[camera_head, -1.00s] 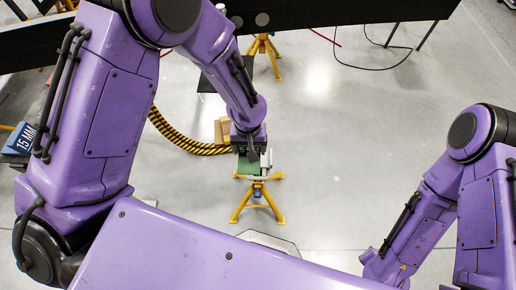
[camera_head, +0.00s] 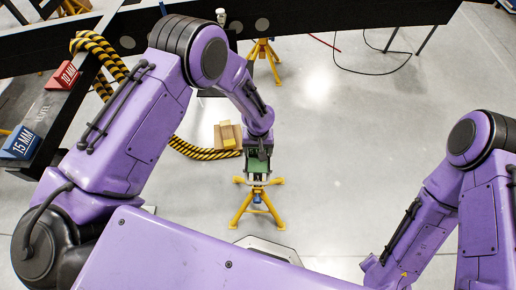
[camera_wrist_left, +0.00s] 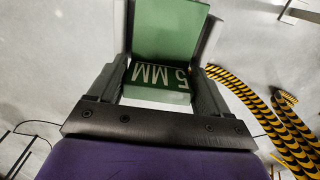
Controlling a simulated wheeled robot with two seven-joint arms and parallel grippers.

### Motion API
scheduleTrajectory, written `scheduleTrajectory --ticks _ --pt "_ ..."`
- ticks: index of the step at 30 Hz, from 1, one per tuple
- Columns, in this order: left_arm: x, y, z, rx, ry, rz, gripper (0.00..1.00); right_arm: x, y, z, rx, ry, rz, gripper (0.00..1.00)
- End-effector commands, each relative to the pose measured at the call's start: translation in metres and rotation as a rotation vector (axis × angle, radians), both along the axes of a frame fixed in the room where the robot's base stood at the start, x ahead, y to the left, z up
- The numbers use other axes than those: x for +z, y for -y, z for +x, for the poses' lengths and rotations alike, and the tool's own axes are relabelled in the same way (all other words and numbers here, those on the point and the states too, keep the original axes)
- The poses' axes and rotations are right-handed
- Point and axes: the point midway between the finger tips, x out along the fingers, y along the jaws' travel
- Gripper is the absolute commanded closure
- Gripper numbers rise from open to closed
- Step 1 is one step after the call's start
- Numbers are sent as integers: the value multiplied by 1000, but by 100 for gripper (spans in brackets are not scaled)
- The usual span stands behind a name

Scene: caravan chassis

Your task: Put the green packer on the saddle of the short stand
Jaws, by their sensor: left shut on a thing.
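The green packer (camera_head: 258,167) is held in my left gripper (camera_head: 259,155), directly over the short yellow stand (camera_head: 257,203) in the head view. In the left wrist view the green packer (camera_wrist_left: 165,35), marked 5 MM, sits between the two dark fingers of my left gripper (camera_wrist_left: 160,85). The stand's pale saddle (camera_head: 257,182) shows just below the packer, mostly covered by it. I cannot tell whether the packer touches the saddle. My right arm is at the lower right; its gripper is out of view.
A yellow block on a brown board (camera_head: 228,136) lies behind the stand, near a black-and-yellow striped hose (camera_head: 195,152). A blue 15 MM block (camera_head: 19,143) and a red 10 MM block (camera_head: 66,75) are at the left. A taller yellow stand (camera_head: 263,60) is under the black chassis beam (camera_head: 330,16). Floor to the right is clear.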

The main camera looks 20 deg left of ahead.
Motion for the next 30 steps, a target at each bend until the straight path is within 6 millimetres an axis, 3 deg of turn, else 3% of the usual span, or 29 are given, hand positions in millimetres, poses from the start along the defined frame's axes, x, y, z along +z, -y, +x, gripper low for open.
scheduleTrajectory --ticks 10,11,12,13,17,22,30 --pt "-10 0 -1 0 -2 -1 53 -6 0 0 0 0 0 100" --pt "-11 0 -2 0 -2 -1 19 -6 0 0 0 0 0 100" --pt "-11 0 -2 0 -3 -1 6 -6 0 0 0 0 0 100" --pt "-11 0 -2 0 -4 0 0 -6 0 0 0 0 0 100" --pt "-10 0 -3 1 -5 0 0 -5 0 0 0 0 0 100" --pt "16 0 -1 1 -2 0 0 3 0 0 0 0 0 100" --pt "90 0 0 1 2 1 0 8 0 0 0 0 0 100"
